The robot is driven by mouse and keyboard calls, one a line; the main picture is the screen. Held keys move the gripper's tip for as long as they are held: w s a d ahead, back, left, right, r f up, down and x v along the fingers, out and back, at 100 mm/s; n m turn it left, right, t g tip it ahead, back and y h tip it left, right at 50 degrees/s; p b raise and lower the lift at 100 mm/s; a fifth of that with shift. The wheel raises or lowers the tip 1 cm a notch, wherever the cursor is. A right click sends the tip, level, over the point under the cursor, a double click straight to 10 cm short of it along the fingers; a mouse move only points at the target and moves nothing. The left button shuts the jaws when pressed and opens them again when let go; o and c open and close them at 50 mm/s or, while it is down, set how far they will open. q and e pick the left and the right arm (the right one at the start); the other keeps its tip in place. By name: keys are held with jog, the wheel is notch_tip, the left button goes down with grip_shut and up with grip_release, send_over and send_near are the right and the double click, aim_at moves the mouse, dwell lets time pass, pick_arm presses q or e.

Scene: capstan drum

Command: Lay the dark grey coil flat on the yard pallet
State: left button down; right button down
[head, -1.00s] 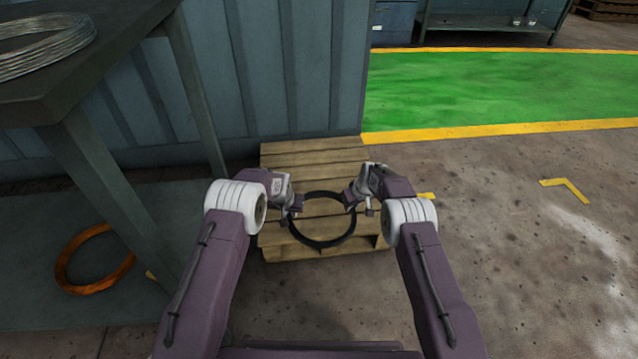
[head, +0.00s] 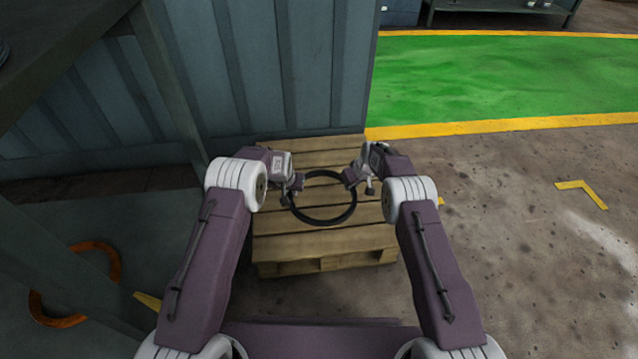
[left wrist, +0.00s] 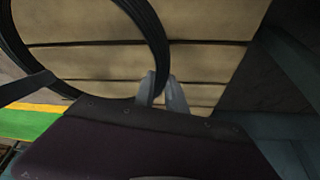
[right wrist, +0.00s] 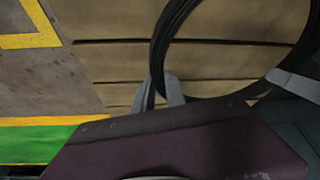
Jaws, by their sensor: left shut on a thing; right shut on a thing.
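The dark grey coil (head: 322,222) is a ring held between my two grippers, over the wooden yard pallet (head: 330,245). My left gripper (head: 292,190) is shut on its left side, and my right gripper (head: 359,183) is shut on its right side. In the left wrist view the coil (left wrist: 150,22) passes between the fingers (left wrist: 162,90). In the right wrist view the coil (right wrist: 160,45) runs between the fingers (right wrist: 160,90). Pallet slats show behind the coil in both wrist views. I cannot tell whether the coil touches the slats or hangs just above them.
A dark workbench (head: 60,45) stands at the left, with an orange coil (head: 117,265) on its lower shelf. A blue-grey corrugated wall (head: 290,70) rises behind the pallet. Open concrete floor (head: 500,220) lies to the right, with a green lane (head: 500,75) beyond.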

aim_at(350, 198)
pick_arm(q)
jog(key=shift+f, duration=0.15)
pick_arm(e)
jog(key=shift+f, duration=0.1)
